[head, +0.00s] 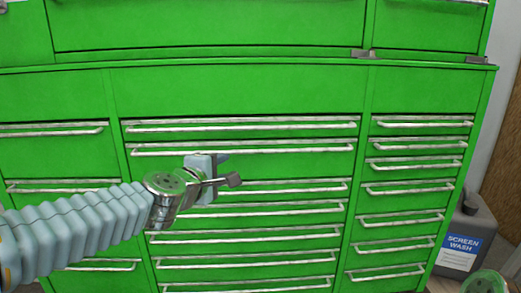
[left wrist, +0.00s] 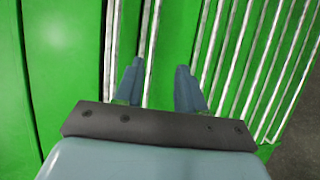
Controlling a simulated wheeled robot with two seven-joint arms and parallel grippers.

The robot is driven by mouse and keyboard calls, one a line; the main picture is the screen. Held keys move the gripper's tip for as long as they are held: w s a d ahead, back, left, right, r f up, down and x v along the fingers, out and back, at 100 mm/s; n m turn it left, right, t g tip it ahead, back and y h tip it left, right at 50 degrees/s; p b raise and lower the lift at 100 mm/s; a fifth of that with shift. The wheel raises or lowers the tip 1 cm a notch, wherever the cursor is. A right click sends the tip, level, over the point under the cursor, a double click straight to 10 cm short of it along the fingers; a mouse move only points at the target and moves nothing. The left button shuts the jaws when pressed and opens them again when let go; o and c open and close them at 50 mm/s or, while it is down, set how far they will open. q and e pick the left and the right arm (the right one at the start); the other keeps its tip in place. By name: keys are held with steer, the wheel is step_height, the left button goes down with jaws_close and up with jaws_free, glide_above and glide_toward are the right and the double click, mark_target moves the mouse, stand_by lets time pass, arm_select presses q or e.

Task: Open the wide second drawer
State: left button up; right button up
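The green tool cabinet fills the head view. Its wide middle column has several stacked drawers with long silver handles. The wide second drawer (head: 300,167) has its silver handle (head: 290,150) along its top, and looks closed. My left gripper (head: 229,170) is in front of this drawer, just below its handle in the picture. In the left wrist view my left gripper (left wrist: 160,82) is open, with its two fingers apart and pointing at the drawer fronts. A silver handle strip (left wrist: 151,60) runs beside the left-hand finger; I cannot tell whether it touches.
The wide first drawer's handle (head: 240,127) lies just above, and more wide drawer handles (head: 270,212) lie below. Narrower drawers (head: 418,165) flank the right. A grey screen wash jug (head: 465,240) stands at the cabinet's right side.

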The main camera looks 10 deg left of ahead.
mark_target(245, 152)
arm_select(q)
steer(key=x, duration=0.9)
steer(key=r+x, duration=0.1)
steer(key=x, duration=0.3)
steer(key=shift+w+p, duration=0.4)
jaws_close()
